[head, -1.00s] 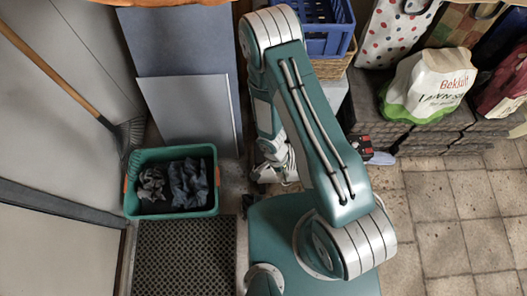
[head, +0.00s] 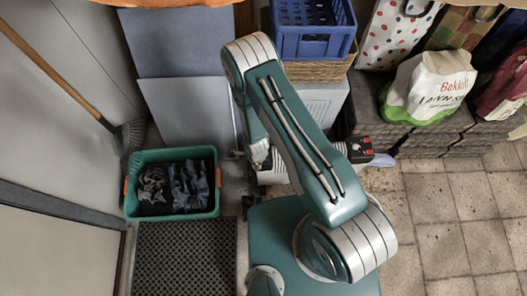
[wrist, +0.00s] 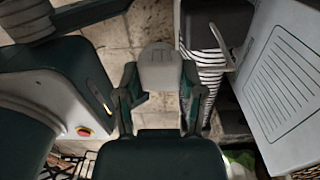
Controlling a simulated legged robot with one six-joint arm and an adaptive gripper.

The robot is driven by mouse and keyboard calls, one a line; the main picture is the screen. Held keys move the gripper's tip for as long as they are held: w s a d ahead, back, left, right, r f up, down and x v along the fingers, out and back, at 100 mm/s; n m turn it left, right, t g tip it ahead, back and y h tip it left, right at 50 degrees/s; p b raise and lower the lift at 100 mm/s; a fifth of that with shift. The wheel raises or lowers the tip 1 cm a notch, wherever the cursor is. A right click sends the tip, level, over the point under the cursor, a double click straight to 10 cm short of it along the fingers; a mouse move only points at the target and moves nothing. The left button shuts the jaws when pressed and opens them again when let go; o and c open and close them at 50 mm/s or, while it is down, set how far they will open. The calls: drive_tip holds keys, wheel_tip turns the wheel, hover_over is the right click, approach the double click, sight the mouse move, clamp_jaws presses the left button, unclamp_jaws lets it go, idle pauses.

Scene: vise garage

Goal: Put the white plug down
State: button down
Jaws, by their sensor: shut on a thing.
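In the wrist view, my gripper (wrist: 158,84) is shut on the white plug (wrist: 160,68), which looks like a pale, rounded block between the dark green fingers. The plug is held in the air, with floor tiles beyond it. In the head view, my arm hides most of my wrist. The end of my gripper (head: 374,156) seems to show just right of the arm, with a small pale shape at its tip, likely the plug.
A white cabinet (head: 320,102) stands behind the arm, under a basket and blue crate (head: 313,42). A stack of slabs (head: 440,128) bears a bag (head: 428,88). A green bin (head: 210,205) with dark cloths is at left. Tiled floor (head: 460,205) at right is clear.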

drive_tip(key=w+d+f, duration=0.1)
drive_tip(key=w+f, duration=0.1)
drive_tip(key=w, duration=0.1)
drive_tip(key=w+d+f, duration=0.1)
drive_tip(key=w+f, duration=0.2)
drive_tip(key=w+d+f, duration=0.1)
drive_tip(key=w+f, duration=0.1)
drive_tip(key=w, duration=0.1)
drive_tip(key=shift+w+f, duration=0.2)
drive_tip(key=shift+f, duration=0.15)
drive_tip(key=shift+w+f, duration=0.2)
drive_tip(key=shift+f, duration=1.6)
drive_tip(key=shift+c, duration=1)
unclamp_jaws()
wheel_tip(320, 180, up, 12)
